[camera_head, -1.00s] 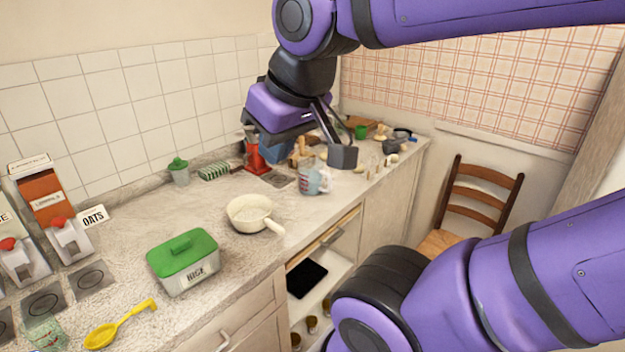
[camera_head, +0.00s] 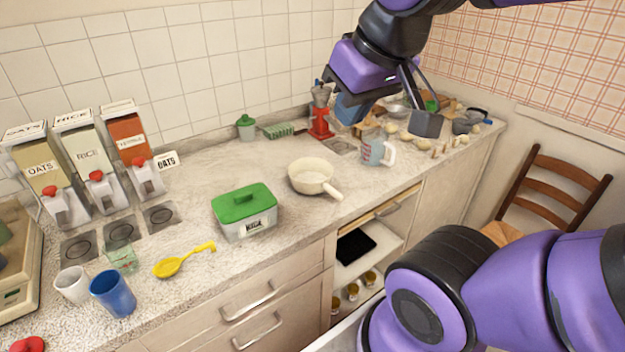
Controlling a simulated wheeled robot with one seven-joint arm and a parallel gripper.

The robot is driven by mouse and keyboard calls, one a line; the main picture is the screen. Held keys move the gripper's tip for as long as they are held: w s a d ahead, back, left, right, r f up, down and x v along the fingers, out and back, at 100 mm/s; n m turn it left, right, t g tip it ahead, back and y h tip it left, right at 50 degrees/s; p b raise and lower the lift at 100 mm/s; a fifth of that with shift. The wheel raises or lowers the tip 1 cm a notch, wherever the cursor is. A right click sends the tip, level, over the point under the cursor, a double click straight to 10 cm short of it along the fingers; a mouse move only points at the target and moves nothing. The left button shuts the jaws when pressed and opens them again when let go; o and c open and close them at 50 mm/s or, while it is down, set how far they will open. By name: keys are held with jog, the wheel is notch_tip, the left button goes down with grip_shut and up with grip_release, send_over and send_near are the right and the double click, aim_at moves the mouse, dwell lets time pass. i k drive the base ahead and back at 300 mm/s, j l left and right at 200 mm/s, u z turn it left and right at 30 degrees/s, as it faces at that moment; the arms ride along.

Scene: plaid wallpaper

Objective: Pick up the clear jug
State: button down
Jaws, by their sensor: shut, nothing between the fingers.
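The clear jug (camera_head: 373,149) is a small see-through measuring jug with red markings. It stands upright on the counter, towards the back right, with its pale handle on the right. The gap in depth between the gripper and the jug is hard to judge. Nothing hides the jug's body or handle.
A cream pan (camera_head: 312,176) stands left of the jug, its handle towards the front edge. A red coffee maker (camera_head: 320,118) is behind it. Small clutter (camera_head: 440,143) lies to the right. A green-lidded box (camera_head: 245,212) stands further left. A chair (camera_head: 560,190) is beyond the counter's right end.

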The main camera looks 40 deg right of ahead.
aim_at(374, 143)
jog(key=l, duration=1.8)
